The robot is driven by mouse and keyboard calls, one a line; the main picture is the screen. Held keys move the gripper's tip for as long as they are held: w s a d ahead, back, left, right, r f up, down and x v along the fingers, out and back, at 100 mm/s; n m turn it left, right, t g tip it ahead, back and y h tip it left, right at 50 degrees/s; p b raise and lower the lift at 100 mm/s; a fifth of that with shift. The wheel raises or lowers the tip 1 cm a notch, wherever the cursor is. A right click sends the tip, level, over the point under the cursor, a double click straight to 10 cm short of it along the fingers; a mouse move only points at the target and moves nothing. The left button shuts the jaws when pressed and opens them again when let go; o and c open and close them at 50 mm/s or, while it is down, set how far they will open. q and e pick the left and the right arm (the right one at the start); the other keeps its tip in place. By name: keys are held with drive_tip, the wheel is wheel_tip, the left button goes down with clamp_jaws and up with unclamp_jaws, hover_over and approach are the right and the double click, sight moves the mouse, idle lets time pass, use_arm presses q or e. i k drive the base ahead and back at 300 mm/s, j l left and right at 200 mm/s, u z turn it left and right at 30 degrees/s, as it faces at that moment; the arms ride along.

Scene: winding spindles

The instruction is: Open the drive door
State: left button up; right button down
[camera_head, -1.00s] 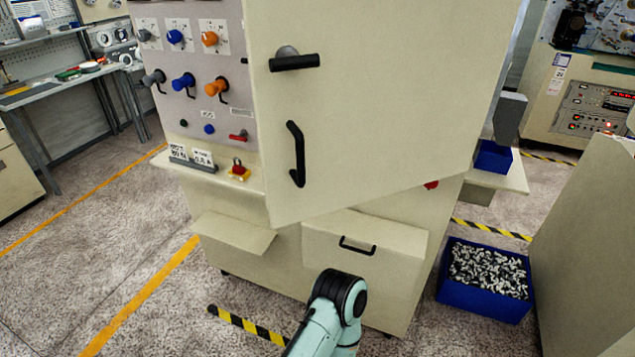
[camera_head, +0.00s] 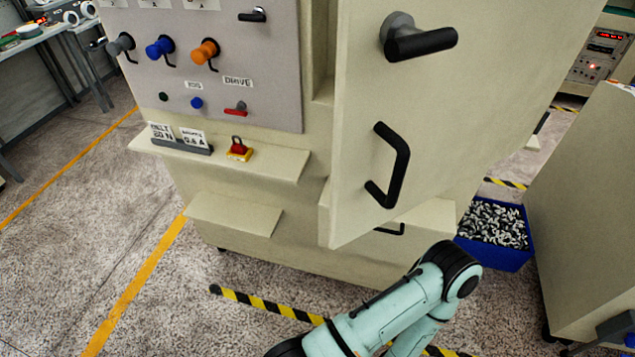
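A large cream door (camera_head: 470,100) hangs at the front right of the cream machine, swung out from the body at an angle. It carries a black lever handle (camera_head: 425,42) on a grey round boss and a black bow handle (camera_head: 392,165) below it. No gripper touches either handle in view. A teal arm of mine (camera_head: 400,305) with a black joint reaches in from the bottom below the door. Its gripper is outside the picture, and so is the other one.
The control panel (camera_head: 225,60) has knobs, a "DRIVE" label (camera_head: 237,82) and a red switch (camera_head: 236,109). A red padlock-like piece (camera_head: 238,150) sits on the ledge. A blue bin (camera_head: 500,255) of small parts stands at right beside a cream cabinet (camera_head: 590,210). Floor at left is open.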

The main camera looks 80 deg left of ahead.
sight(407, 132)
drive_tip(key=k+j+z, duration=0.6)
drive_tip(key=k+j, duration=0.15)
